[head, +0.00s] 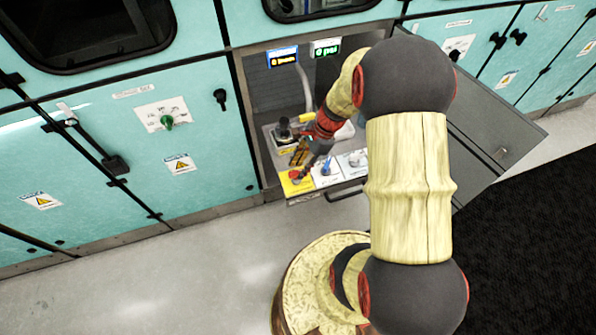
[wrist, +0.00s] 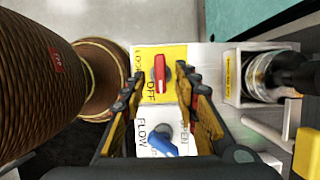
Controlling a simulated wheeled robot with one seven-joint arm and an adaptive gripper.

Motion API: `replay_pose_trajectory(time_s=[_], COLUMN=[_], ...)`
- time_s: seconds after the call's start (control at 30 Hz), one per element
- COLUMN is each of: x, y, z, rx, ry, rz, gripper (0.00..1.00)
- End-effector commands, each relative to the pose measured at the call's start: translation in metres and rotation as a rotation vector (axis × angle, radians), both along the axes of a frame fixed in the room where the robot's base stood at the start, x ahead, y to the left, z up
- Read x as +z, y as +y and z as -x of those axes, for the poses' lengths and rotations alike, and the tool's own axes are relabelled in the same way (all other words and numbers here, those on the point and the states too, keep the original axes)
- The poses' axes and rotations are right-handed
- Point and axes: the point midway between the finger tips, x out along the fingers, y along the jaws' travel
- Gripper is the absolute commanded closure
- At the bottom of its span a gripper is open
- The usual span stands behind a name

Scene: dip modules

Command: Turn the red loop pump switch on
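The red loop pump switch (wrist: 159,75) is a small red handle on a yellow plate (wrist: 178,53) with partly visible lettering, including "OFF". In the wrist view its handle lies lengthwise up and down the picture, with a pale mark at its lower end. In the head view the yellow plate (head: 290,189) is at the front left of the pulled-out panel. My gripper (wrist: 160,76) is open, with one finger to the left and one to the right of the red switch. I see gaps between the fingers and the handle; contact is not visible.
A blue switch (wrist: 163,145) on a white plate marked "FLOW" and "OPEN" sits beside the red one. A dark valve (wrist: 265,75) in a pale frame stands to the right. Two small displays (head: 282,57) are at the back of the bay. An open cabinet door (head: 490,130) is to the right.

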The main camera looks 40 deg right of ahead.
Motion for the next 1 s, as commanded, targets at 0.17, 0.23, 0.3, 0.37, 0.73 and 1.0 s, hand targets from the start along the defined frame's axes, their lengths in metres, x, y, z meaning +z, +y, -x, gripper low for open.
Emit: replay_pose_trajectory(time_s=[0.17,0.23,0.3,0.37,0.73,1.0], x=[-0.016,-0.018,-0.019,-0.019,-0.019,-0.019], y=[0.006,0.007,0.007,0.008,0.007,0.008], z=[-0.003,-0.003,-0.003,-0.003,-0.003,-0.002], rx=[0.0,0.0,0.001,0.001,0.001,0.001], ry=[-0.002,-0.002,-0.001,-0.001,-0.001,-0.001], rz=[0.002,0.002,0.001,0.001,0.001,0.001], gripper=[0.7,0.7,0.7,0.7,0.83,0.98])
